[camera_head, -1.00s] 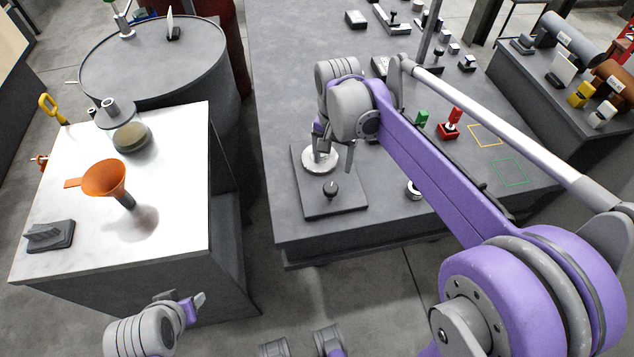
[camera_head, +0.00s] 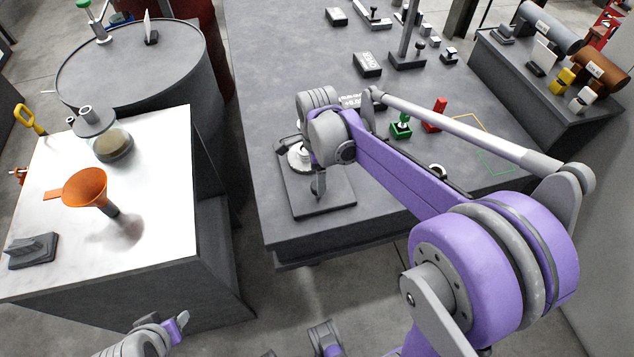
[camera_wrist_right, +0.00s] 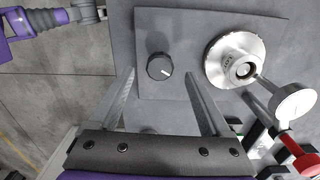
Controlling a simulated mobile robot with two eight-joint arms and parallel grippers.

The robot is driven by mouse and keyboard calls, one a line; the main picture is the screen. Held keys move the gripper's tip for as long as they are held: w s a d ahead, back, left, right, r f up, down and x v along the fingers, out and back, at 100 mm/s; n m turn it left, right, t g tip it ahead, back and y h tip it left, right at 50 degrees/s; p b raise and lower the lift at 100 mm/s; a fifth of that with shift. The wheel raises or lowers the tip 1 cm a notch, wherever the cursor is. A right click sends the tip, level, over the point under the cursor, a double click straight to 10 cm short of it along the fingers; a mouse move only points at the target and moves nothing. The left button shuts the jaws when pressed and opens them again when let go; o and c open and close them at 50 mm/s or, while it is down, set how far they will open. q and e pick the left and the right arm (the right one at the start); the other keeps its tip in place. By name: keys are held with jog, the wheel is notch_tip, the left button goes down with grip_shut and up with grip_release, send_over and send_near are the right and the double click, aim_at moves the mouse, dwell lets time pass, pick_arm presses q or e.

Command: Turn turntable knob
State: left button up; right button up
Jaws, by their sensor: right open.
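The turntable is a dark square plate (camera_head: 335,199) near the front left of the big grey table. My right gripper (camera_head: 319,188) hangs over the plate in front of the disc and hides the knob in the head view. In the right wrist view its two fingers (camera_wrist_right: 159,78) are open, with the knob between and just beyond their tips. I see no contact. My left gripper (camera_head: 178,326) is low at the bottom left, its jaws unclear.
Green (camera_head: 401,126) and red (camera_head: 435,115) pieces stand behind my right arm, near yellow and green outlines. At left, a white-topped table holds an orange funnel (camera_head: 86,188) and a flask (camera_head: 113,145). A grey barrel (camera_head: 130,65) stands behind it.

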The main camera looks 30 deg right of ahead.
jog(key=shift+f, duration=1.85)
grip_shut()
